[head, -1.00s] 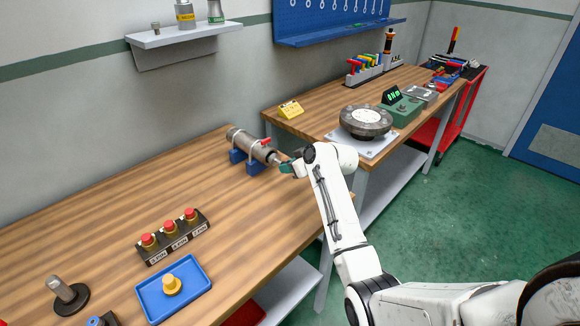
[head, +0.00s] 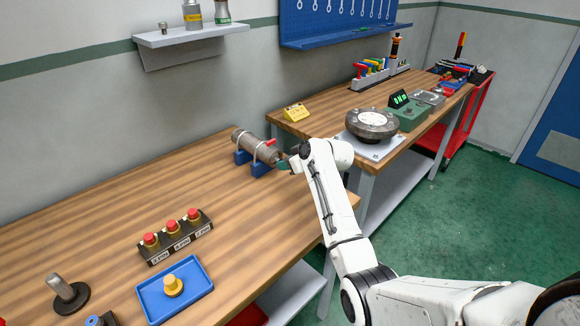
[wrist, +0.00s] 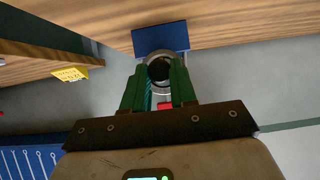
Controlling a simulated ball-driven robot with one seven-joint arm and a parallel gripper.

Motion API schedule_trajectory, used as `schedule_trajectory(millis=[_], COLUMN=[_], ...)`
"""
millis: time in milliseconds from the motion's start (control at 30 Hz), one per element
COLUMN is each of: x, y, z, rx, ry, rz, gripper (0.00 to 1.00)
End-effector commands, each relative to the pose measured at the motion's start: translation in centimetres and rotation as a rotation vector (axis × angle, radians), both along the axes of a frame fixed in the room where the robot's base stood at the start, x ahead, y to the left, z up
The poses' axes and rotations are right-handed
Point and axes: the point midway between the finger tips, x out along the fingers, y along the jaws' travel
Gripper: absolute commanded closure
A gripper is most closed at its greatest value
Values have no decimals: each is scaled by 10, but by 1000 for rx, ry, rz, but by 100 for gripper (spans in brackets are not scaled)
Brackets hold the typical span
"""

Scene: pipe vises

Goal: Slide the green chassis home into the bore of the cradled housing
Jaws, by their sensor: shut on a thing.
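The housing (head: 254,146) is a grey-brown cylinder lying in a blue cradle (head: 262,170) on the near bench, with light clamp straps and a red lever. In the wrist view its round end shows a dark bore (wrist: 159,69) ahead of the fingers. My gripper (head: 285,164) is at the housing's right end, close against it. In the wrist view my gripper (wrist: 158,86) has dark green fingers, shut on the chassis. Only a teal-green ribbed strip of the chassis (wrist: 148,97) shows between the fingers; how deep it sits in the bore is hidden.
The bench around the cradle is mostly clear.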

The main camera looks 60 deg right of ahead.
Motion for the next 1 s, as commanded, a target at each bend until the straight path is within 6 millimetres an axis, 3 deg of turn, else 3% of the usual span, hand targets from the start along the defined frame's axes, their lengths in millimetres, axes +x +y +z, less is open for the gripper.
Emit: schedule_trajectory(millis=[167, 200, 500, 800, 1000], x=[6, 6, 5, 3, -15], y=[-1, -2, -1, -1, 3], z=[0, 1, 0, 1, 13], rx=[0, 0, 0, 0, -1], ry=[-2, -1, -1, 0, -1], rz=[0, 0, 0, 0, -1], gripper=[100, 70, 44, 44, 44])
